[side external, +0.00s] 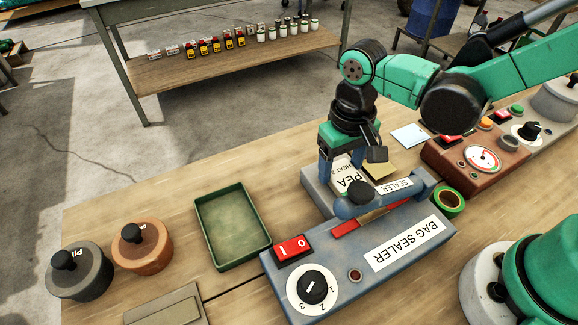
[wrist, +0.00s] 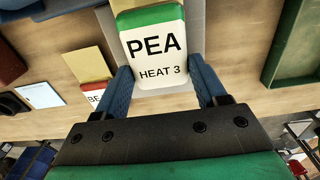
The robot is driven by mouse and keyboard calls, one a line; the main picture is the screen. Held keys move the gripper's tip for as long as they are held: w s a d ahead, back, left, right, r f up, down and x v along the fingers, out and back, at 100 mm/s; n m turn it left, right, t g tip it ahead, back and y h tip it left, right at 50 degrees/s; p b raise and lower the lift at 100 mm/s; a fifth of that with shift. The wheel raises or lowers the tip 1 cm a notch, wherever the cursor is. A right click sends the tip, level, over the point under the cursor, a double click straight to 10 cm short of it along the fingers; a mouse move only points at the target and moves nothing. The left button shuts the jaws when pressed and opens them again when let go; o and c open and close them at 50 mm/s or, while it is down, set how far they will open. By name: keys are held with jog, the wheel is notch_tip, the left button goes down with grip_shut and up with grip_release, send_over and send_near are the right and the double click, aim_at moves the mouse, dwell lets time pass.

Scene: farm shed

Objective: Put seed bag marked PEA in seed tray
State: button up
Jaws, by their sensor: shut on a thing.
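The seed bag marked PEA (side external: 350,179) is white, and the wrist view shows its green top band and the words HEAT 3 (wrist: 155,52). My gripper (side external: 341,171) is shut on the bag, with one blue finger on each side; the fingers also show in the wrist view (wrist: 162,88). The green seed tray (side external: 263,237) is empty, left of the sealer.
Two lidded pots, grey (side external: 78,272) and brown (side external: 142,247), stand left of the tray. A brown gauge box (side external: 470,150) stands at right. Bare table lies behind the tray.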

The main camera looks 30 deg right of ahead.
jog(key=shift+w+r, duration=0.15)
jog(key=shift+w, duration=2.15)
jog(key=shift+r, duration=0.1)
notch_tip(320, 180, up, 7)
jog(key=w+d+r, duration=0.2)
jog(key=d+r, duration=0.4)
jog(key=d, duration=0.4)
jog(key=a+r, duration=0.2)
jog(key=a, duration=1.7)
jog(key=shift+w+a, duration=0.15)
